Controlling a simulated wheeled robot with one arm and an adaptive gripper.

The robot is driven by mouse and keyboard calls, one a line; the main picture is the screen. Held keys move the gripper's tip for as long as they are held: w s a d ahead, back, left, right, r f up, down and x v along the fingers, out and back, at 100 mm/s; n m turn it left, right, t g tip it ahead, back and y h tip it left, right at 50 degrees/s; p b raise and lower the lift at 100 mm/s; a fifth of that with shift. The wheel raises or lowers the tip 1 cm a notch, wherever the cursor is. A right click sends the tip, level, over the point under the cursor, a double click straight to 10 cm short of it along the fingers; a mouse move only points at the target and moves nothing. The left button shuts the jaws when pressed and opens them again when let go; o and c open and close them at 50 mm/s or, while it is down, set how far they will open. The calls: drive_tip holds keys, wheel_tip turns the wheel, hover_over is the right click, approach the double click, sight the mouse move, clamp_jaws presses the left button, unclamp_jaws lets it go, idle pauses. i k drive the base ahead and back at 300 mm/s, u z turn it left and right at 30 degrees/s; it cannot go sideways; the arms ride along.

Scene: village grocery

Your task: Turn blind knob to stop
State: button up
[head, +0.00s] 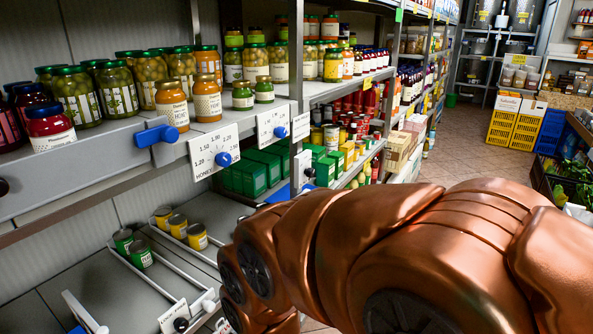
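Several knobs show along the shelf edge, and I cannot tell which one is the blind knob. A blue knob with a side lever (156,134) sticks out from the grey shelf front. A blue dial knob (223,158) sits on a white plate with price numbers and the word HONEY. A second blue knob (280,131) sits on another white plate to its right. A dark round knob (309,172) shows lower, beside the green boxes. My copper-coloured arm fills the lower right, below and right of these knobs. My gripper does not show.
Jars of olives and honey (172,103) stand on the upper shelf (88,160) close above the knobs. Small tins (197,236) stand on the lower shelf between white rails. Yellow crates (502,127) stand at the back right. Tiled floor (455,160) is open in the aisle.

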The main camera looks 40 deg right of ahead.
sight(309, 172)
drive_tip(key=z, duration=0.8)
drive_tip(key=k, duration=1)
drive_tip(key=z, duration=0.35)
drive_tip(key=i, duration=0.7)
drive_tip(key=u, duration=0.45)
drive_tip(key=i, duration=0.75)
drive_tip(key=u, duration=0.7)
